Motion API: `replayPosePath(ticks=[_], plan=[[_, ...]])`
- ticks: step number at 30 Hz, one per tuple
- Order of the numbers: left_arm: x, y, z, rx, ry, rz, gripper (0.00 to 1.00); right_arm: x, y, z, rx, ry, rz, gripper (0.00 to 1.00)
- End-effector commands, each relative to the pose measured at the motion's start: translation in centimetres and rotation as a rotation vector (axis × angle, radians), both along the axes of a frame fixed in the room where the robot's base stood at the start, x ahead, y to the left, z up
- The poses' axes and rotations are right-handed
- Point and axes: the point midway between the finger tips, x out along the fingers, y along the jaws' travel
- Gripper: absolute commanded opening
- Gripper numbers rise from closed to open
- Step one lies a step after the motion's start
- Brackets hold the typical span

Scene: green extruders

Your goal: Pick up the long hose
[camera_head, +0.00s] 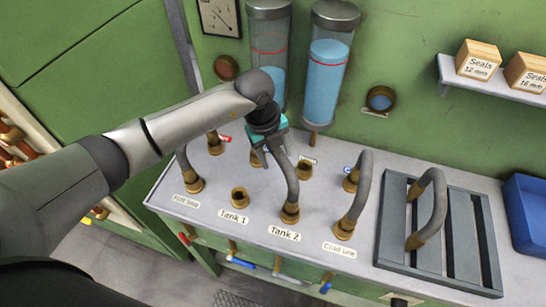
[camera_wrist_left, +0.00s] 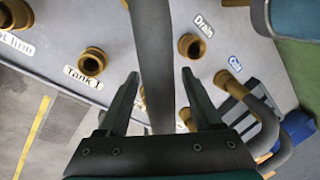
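A grey hose (camera_head: 286,170) with brass ends stands in the Tank 2 port on the bench; its upper part is partly hidden by my left gripper (camera_head: 267,148). In the left wrist view this hose (camera_wrist_left: 155,50) runs between the two fingers of my left gripper (camera_wrist_left: 160,78), with gaps on both sides; the fingers are open. Other grey hoses are a cold line hose (camera_head: 364,185) arching back to the Cold port, a hot line hose (camera_head: 184,165) partly behind my arm, and a hose (camera_head: 438,205) on the slatted rack. I cannot tell surely which is longest. My right gripper is out of view.
The empty Tank 1 port (camera_head: 240,197) and Drain port (camera_head: 305,168) stand beside the hose. Two clear tanks (camera_head: 328,75) hang behind. The slatted grey rack (camera_head: 385,240) and a blue bin (camera_head: 525,205) are at right. A shelf (camera_head: 495,95) holds seal boxes.

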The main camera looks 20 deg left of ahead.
Motion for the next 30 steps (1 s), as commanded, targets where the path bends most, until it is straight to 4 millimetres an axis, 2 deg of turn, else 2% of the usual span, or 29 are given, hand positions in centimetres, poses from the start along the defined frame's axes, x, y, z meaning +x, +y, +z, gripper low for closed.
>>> replayPosePath(ticks=[2, 18, 30], plan=[[-0.01, 0.0, 0.02, 0.0, 0.0, 0.0, 0.59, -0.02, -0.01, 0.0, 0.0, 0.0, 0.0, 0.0], [0.0, 0.02, 0.06, 0.0, 0.0, 0.001, 0.0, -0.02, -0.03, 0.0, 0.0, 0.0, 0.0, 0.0], [0.01, 0.03, 0.07, 0.0, 0.0, 0.001, 0.0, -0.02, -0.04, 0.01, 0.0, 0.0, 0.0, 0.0]])
